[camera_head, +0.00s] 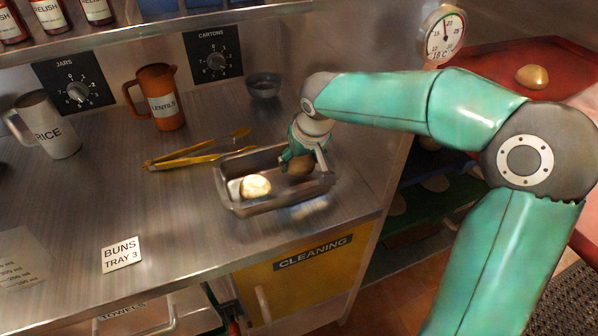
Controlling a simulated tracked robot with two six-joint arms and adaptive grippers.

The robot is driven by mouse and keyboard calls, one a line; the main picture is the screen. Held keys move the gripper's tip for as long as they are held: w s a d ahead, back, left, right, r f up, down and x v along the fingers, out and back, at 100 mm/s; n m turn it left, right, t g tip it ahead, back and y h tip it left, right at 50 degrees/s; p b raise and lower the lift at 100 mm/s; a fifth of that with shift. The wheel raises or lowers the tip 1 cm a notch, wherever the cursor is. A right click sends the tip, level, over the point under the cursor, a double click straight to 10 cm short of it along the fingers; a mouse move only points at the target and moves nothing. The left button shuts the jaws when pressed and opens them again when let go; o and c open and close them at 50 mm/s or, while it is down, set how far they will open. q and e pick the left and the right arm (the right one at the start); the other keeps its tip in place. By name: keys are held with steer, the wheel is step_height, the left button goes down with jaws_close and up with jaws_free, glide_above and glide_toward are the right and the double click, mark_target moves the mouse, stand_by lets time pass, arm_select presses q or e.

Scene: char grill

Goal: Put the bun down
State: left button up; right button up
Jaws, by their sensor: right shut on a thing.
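My right gripper (304,158) reaches down over a grey metal tray (262,206) on the counter. It is shut on a brown bun (301,166), which is partly hidden by the gripper and is within the tray's right part. I cannot tell whether that bun touches the tray floor. A paler bun (255,187) lies in the left part of the tray. My left gripper is not in view.
Yellow tongs (190,161) lie just behind and left of the tray. A small dark bowl (263,86), an orange LENTILS jug (158,98) and a white RICE jug (50,128) stand further back. Another bun (531,77) rests on a red surface at right. The counter's front left is mostly clear.

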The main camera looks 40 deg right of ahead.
mark_target(300, 172)
steer(key=shift+f, duration=1.8)
steer(key=shift+f, duration=0.1)
steer(key=o, duration=0.8)
steer(key=v, duration=1.2)
steer(key=shift+s, duration=0.1)
